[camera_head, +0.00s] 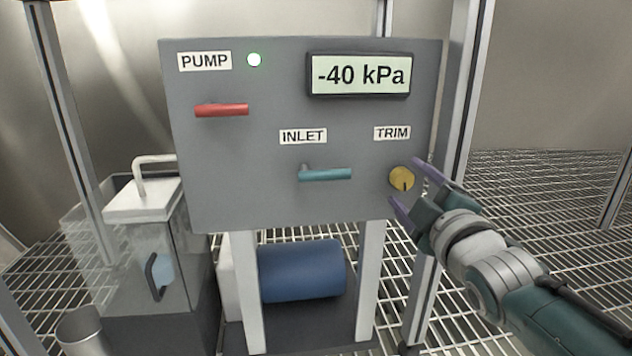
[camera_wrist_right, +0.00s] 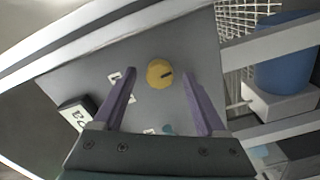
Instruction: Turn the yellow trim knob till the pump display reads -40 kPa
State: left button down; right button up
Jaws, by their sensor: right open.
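The yellow trim knob (camera_head: 402,179) sits on the grey panel (camera_head: 240,180) below the TRIM label, its dark mark pointing down. The pump display (camera_head: 359,75) at the panel's upper right reads -40 kPa. My right gripper (camera_head: 410,182) is open at the knob, with its purple fingers apart. In the right wrist view the knob (camera_wrist_right: 160,73) shows between and beyond the fingertips, with a gap on both sides. My left gripper is not in view.
A red lever (camera_head: 222,110) under PUMP and a teal lever (camera_head: 326,174) under INLET both lie horizontal. The light (camera_head: 254,60) by PUMP glows green-white. A clear tank (camera_head: 145,245) stands at left, and a blue cylinder (camera_head: 302,270) lies below the panel.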

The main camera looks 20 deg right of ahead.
jog(key=shift+s+r+p, duration=0.1)
jog(key=shift+s+p, duration=0.15)
jog(key=shift+p, duration=0.05)
jog(key=p+v, duration=0.5)
jog(key=v, duration=0.4)
jog(key=shift+s, duration=0.25)
